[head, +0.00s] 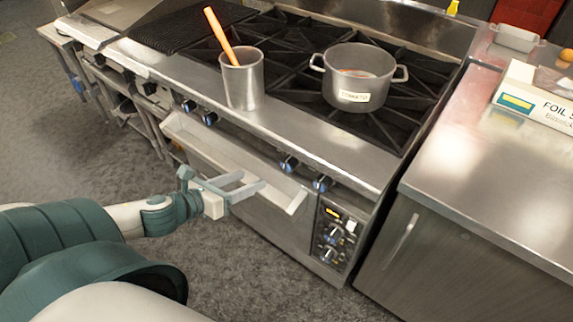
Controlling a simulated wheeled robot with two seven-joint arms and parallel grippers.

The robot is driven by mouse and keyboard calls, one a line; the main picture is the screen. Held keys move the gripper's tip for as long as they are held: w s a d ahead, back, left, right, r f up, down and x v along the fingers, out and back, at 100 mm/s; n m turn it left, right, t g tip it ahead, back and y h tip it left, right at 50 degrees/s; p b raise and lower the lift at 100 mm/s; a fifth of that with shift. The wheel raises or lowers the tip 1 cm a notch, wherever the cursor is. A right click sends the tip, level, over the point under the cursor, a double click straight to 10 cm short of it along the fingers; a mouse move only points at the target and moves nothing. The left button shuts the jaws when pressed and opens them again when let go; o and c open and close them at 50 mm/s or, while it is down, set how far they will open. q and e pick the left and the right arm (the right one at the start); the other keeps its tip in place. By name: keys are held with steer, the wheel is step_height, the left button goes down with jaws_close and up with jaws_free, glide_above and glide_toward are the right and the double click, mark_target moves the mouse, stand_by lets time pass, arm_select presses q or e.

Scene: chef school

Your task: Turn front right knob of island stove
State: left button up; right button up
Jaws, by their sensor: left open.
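The island stove (290,125) is a stainless range with black grates and a row of dark, blue-ringed knobs along its front. The rightmost knob of that row (322,183) is at the front right, with another knob (288,163) just left of it. My left gripper (253,180) is open and empty, in front of the oven door, left of and slightly below those two knobs in the picture. It appears to touch no knob. My right gripper is not in view.
A pot labelled tomato (358,84) and a metal container (243,82) with an orange-handled utensil stand on the stove. The oven handle (230,160) juts out below the knobs. A control panel (335,235) has more knobs. A steel counter (490,170) adjoins at right.

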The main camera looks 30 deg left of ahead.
mark_target(283, 166)
arm_select(q)
steer(key=p+x, duration=0.2)
steer(key=x, duration=1.3)
steer(key=shift+w, duration=0.1)
steer(key=shift+w+f, duration=0.25)
steer(key=shift+w, duration=0.3)
steer(key=shift+w+d+f, duration=0.1)
steer(key=shift+w, duration=0.1)
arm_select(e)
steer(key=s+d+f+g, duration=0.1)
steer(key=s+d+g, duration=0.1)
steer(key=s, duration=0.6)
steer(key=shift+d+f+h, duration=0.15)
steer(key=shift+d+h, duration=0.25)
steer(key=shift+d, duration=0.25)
arm_select(q)
steer(key=shift+c, duration=0.3)
steer(key=c, duration=1)
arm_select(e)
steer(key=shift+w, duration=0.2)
